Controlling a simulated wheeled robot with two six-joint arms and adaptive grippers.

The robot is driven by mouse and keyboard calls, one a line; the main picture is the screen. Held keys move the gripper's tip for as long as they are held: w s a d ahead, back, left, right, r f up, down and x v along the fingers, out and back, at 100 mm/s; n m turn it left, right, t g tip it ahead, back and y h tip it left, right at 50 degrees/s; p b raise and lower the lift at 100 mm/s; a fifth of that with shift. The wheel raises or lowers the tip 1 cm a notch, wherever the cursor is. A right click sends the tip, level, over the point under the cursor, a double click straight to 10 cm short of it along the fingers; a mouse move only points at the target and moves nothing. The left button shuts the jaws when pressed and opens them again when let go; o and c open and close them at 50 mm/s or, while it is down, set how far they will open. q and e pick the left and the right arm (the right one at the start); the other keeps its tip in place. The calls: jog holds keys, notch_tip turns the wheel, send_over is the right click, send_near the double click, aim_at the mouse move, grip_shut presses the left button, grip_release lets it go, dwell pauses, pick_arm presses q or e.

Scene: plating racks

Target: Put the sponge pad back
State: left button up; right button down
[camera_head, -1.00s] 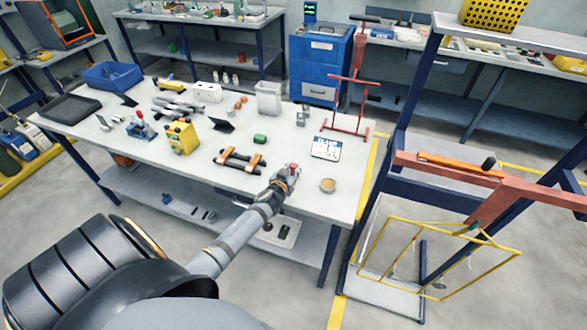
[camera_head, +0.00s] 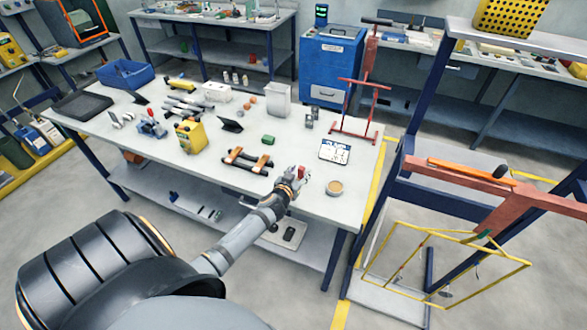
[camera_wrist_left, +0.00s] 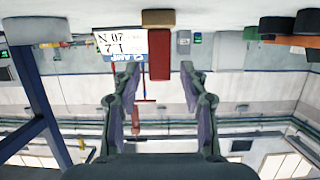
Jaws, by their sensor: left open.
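A red block (camera_head: 304,174) is on the near right part of the white table (camera_head: 310,205), at the tip of my left gripper (camera_head: 297,176). In the left wrist view, which is upside down, the red block (camera_wrist_left: 159,58) lines up between the fingertips, with a brown piece (camera_wrist_left: 158,17) at its table end. I take this for the sponge pad but cannot be sure. My left gripper (camera_wrist_left: 160,72) is open, with a gap on both sides of the block. My right gripper is not seen.
A round tan dish (camera_head: 335,187) sits to the right of the gripper. A white label card (camera_head: 334,150) lies beyond it. A red stand (camera_head: 355,135) is behind the card.

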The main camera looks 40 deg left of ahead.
pick_arm(q)
jog(key=b+v, duration=0.2)
jog(key=v, duration=0.8)
jog(key=shift+s, duration=0.15)
